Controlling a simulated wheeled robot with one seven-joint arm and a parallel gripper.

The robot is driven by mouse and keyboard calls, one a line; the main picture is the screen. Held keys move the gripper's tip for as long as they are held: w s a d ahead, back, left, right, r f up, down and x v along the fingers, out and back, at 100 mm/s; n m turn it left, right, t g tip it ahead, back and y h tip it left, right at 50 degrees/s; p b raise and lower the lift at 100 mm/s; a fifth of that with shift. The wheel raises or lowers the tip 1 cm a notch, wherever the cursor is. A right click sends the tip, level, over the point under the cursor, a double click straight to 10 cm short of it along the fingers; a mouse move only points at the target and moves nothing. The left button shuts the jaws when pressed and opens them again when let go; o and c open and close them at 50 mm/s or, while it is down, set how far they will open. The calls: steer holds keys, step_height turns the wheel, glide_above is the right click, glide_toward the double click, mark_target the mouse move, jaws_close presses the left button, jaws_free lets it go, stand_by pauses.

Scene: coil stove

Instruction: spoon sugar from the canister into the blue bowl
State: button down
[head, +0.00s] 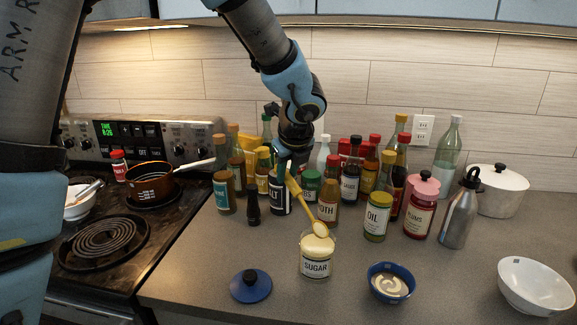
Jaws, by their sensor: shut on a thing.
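The sugar canister (316,263) is a clear jar with a SUGAR label, open and filled near its top with pale sugar. My gripper (290,172) is above and behind it, shut on the handle of a yellow spoon (305,201). The spoon slants down to the right, and its pale-filled bowl end is at the canister's mouth; I cannot tell whether it touches the sugar. The blue bowl (375,275) stands on the counter to the right of the canister and holds some pale, creamy-looking contents.
A blue lid (250,286) lies left of the canister. Several bottles and jars crowd behind, including an OIL jar (377,220) and a plums jar (420,215). A steel bottle (460,215) and white bowl (535,288) stand right. The stove (105,240) is left.

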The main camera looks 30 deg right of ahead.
steer(key=shift+w+a+g+p, duration=0.15)
steer(key=shift+w+g+p, duration=0.3)
steer(key=shift+w+g, duration=0.2)
steer(key=shift+w+f+g, duration=0.35)
steer(key=shift+w+g, duration=0.1)
steer(key=shift+g, duration=0.1)
steer(key=shift+w+r+g, duration=0.3)
steer(key=shift+w+g, duration=0.2)
steer(key=shift+g, duration=0.5)
